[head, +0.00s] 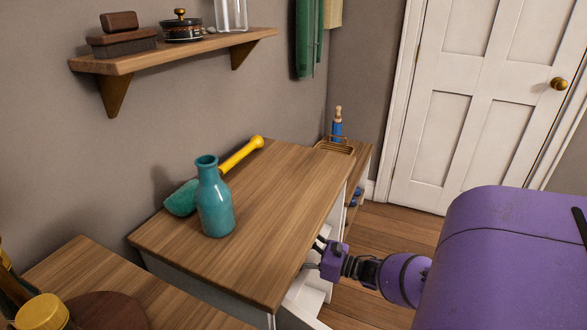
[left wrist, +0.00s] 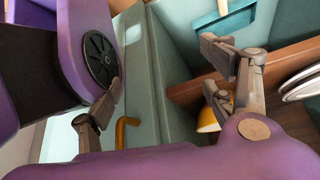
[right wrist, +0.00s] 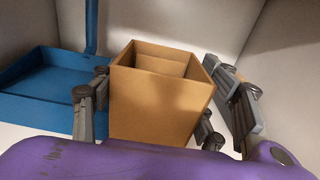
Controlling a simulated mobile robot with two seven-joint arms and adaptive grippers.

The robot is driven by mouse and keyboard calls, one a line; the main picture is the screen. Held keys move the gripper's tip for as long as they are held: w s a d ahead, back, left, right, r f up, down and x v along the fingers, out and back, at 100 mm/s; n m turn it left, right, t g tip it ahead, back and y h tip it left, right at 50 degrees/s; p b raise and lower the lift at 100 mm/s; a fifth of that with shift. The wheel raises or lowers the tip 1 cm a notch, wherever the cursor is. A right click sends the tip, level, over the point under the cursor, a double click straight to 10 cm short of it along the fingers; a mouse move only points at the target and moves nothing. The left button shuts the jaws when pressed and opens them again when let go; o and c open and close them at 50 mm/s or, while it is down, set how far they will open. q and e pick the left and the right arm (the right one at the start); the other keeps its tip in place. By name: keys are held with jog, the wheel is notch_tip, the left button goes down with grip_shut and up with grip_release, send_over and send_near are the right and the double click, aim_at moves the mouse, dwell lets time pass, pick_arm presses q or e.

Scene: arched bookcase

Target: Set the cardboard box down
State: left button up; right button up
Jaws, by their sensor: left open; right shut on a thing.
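The cardboard box (right wrist: 155,105) is small, tan and open at the top. It shows upright in the right wrist view, between the fingers of my right gripper (right wrist: 160,92), which is shut on it. The box's lower part is hidden behind the purple gripper body, so I cannot tell whether it touches the floor of the white-walled compartment around it. In the head view my right gripper (head: 320,247) is at the cabinet's front edge, just below its wooden top, and the box is hidden there. My left gripper (left wrist: 158,82) is open and empty in the left wrist view.
The cabinet top (head: 275,200) holds a teal bottle (head: 213,200) and a yellow-handled teal tool (head: 240,155). A shelf (head: 190,52) hangs above. A white door (head: 470,100) stands at right.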

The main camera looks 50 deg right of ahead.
jog(key=shift+f+b, duration=0.45)
jog(key=shift+f, duration=0.05)
jog(key=o, duration=1.2)
jog(key=v, duration=1.1)
jog(key=shift+o, duration=1.4)
jog(key=shift+s+d, duration=0.2)
jog(key=shift+s, duration=0.35)
